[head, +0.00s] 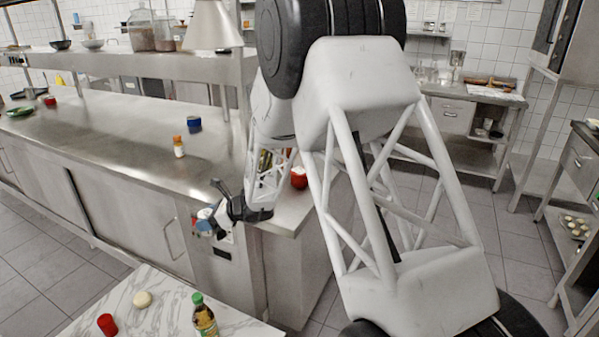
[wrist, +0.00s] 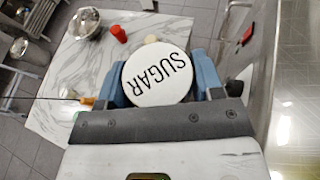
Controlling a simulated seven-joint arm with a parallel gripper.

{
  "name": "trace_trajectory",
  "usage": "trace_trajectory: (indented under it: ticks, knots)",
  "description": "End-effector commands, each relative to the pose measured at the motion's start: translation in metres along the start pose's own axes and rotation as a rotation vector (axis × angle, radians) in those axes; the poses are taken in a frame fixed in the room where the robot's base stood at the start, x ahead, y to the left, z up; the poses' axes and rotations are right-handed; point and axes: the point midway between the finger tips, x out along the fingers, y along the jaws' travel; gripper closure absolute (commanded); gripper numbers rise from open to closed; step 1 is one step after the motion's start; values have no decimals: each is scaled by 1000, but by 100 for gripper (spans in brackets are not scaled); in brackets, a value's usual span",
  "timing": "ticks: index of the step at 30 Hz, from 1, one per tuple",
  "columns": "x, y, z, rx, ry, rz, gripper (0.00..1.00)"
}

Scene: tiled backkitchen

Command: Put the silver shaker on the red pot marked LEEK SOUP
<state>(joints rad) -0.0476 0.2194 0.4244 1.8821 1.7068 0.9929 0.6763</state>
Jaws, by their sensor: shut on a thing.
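My gripper (head: 207,224) hangs beside the front edge of the steel counter, high over the floor. In the wrist view my gripper (wrist: 160,82) is shut on a round thing with a white top marked SUGAR (wrist: 158,78), between its blue fingers; its sides are mostly hidden. A red pot (head: 299,180) stands at the counter's right end, behind my gripper and partly next to my arm. Another red pot (head: 49,101) stands at the far left of the counter. No LEEK SOUP marking is legible on either. I cannot make out a silver shaker for sure.
The steel counter (head: 110,135) also holds a blue pot (head: 194,125) and an orange-capped shaker (head: 179,147). A marble table (head: 160,312) in front bears a red cup (head: 107,324), a cream round thing (head: 142,299) and a green-capped bottle (head: 204,316). A shiny silver bowl-like thing (wrist: 84,24) lies there too.

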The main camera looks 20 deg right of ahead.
Motion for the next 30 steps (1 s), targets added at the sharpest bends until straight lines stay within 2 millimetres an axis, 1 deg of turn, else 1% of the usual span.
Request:
trace_trajectory:
  ticks: [1,6,11,15,20,24,30]
  knots:
    - [-14,-10,1,5,-1,-19,67]
    - [-55,-36,3,27,-1,-75,67]
    - [-96,-58,4,50,-1,-129,67]
    - [-132,-75,4,68,0,-176,67]
    - [-174,-94,4,89,0,-230,67]
    - [-212,-107,5,107,-1,-278,67]
    - [-265,-123,4,133,0,-343,67]
